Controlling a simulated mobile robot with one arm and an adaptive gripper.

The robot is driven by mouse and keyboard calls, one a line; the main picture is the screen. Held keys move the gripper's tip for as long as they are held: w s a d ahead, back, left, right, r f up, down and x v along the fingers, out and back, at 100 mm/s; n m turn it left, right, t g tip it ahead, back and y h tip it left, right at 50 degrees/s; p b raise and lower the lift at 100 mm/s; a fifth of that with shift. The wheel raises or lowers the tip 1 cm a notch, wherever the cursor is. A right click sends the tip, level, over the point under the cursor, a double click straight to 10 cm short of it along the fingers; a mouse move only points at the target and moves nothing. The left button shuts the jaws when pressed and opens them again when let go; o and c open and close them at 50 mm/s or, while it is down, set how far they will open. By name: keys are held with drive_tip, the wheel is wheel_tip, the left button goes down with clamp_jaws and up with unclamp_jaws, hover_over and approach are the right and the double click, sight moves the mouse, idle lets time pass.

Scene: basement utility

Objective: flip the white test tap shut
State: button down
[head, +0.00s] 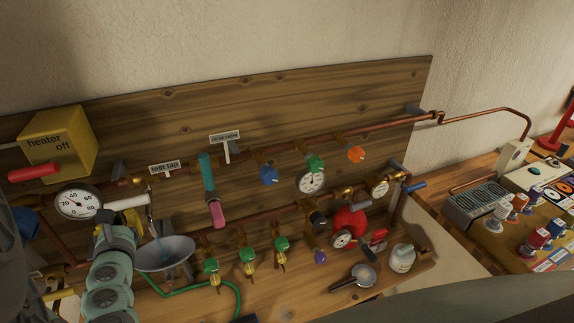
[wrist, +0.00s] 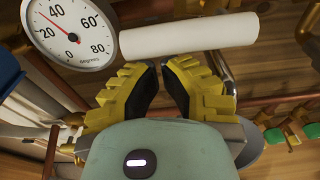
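The white test tap handle (head: 128,201) is a plain cylinder lying nearly level, under the "test tap" sign (head: 165,168) and right of the round gauge. Its stem drops toward the grey funnel. In the wrist view the handle (wrist: 190,36) crosses the upper middle, just beyond my fingertips. My gripper (wrist: 160,68) has yellow ribbed fingers with black pads, a narrow empty gap between them. In the head view my gripper (head: 113,220) is just below the handle, its fingers partly hidden by its own body. I cannot tell whether they touch the handle.
The dial gauge (head: 78,204) is close on the left, and the yellow heater box (head: 58,142) with its red lever (head: 34,172) is above it. The grey funnel (head: 165,253) is right of my gripper. A teal-and-pink lever (head: 207,175) hangs further right, near copper pipes.

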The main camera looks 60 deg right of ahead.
drive_tip(key=shift+a+r, duration=0.15)
drive_tip(key=shift+r, duration=0.15)
idle(0.5)
